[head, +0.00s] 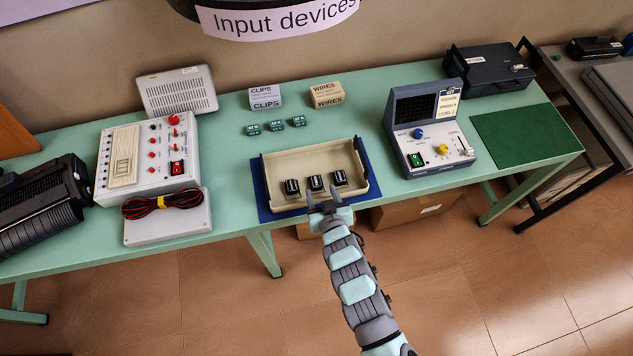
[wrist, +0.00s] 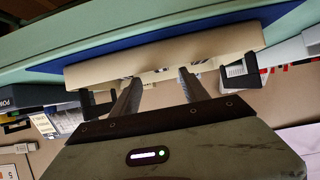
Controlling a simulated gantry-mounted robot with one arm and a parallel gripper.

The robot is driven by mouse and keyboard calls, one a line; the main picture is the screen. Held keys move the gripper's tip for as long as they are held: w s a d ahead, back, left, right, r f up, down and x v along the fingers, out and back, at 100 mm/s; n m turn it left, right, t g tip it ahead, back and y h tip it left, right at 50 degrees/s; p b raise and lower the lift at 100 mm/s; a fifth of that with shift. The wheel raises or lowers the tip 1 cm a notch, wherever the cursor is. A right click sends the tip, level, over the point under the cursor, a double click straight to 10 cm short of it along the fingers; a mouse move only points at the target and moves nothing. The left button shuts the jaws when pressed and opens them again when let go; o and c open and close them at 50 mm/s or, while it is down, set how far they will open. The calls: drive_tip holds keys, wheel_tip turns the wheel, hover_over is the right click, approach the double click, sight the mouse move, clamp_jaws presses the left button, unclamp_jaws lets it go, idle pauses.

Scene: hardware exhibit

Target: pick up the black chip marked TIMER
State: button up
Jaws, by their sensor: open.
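Three black chips stand in a row in a cream tray (head: 268,172) on a blue mat (head: 263,198): a left chip (head: 292,187), a middle chip (head: 316,183) and a right chip (head: 339,178). Their markings are too small to read, so I cannot tell which is TIMER. My gripper (head: 323,196) is open and empty at the tray's front edge, just in front of the middle chip. In the wrist view its two fingers (wrist: 158,90) are apart and point at the tray's outer wall (wrist: 165,58). The chips are mostly hidden there.
Small green parts (head: 276,126) lie behind the tray, with a CLIPS box (head: 265,97) and a WIRES box (head: 327,95) farther back. A grey control box (head: 152,158) stands left and a screen device (head: 428,130) right. The green table (head: 226,165) is clear beside the mat.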

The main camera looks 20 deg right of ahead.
sight(316, 181)
drive_tip(key=shift+x, duration=2.8)
drive_tip(key=shift+a, duration=0.1)
drive_tip(key=shift+c, duration=0.3)
drive_tip(key=shift+r, duration=0.1)
clamp_jaws()
